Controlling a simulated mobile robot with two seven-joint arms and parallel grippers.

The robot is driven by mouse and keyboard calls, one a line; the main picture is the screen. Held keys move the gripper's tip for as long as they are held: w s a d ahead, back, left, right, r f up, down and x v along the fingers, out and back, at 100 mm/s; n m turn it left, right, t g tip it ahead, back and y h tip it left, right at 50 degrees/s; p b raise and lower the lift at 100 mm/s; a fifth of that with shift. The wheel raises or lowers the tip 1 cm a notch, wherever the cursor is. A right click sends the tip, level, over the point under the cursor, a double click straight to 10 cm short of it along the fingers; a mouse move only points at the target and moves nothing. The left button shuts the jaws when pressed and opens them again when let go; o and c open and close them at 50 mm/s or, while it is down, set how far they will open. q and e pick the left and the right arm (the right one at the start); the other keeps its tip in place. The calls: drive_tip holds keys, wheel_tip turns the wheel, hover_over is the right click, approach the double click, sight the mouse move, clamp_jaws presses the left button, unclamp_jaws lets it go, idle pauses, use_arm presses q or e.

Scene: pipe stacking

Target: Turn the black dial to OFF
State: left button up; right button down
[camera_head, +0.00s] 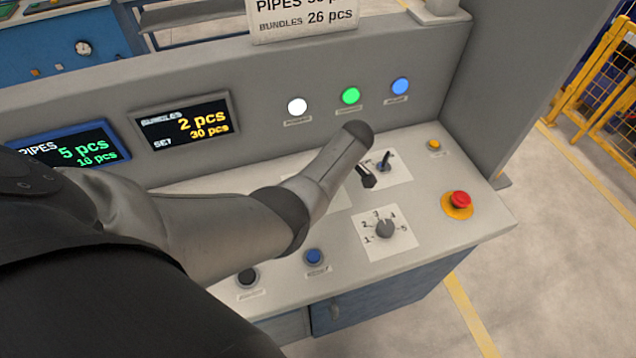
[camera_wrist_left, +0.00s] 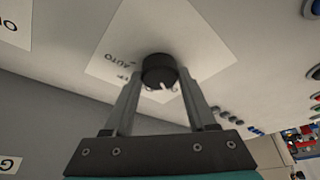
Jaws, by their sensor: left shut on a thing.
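In the left wrist view, the black dial (camera_wrist_left: 158,68) stands on a white label plate (camera_wrist_left: 190,35) on the grey panel. The word AUTO is printed beside it, and other lettering is partly covered by a finger. A light mark shows on the dial's near edge; I cannot tell exactly which label it points to. My left gripper (camera_wrist_left: 160,88) is shut on the dial, one finger on each side. In the head view, my left arm reaches over the console and hides this dial and the gripper's grip on it. My right gripper is not in view.
The console (camera_head: 470,190) also carries a grey numbered knob (camera_head: 384,228), a red emergency button (camera_head: 459,199), a blue button (camera_head: 313,256) and a dark button (camera_head: 247,278). White, green and blue lamps (camera_head: 351,96) and two displays (camera_head: 185,120) are on its upright face.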

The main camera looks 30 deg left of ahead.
use_arm(q)
drive_tip(key=shift+a, duration=0.1)
drive_tip(key=o, duration=1.4)
drive_tip(key=shift+d+r, duration=0.25)
drive_tip(key=shift+r, duration=0.2)
drive_tip(key=p+v, duration=0.2)
drive_tip(key=v, duration=1.2)
drive_tip(key=shift+r, duration=0.15)
drive_tip(key=shift+s, duration=0.1)
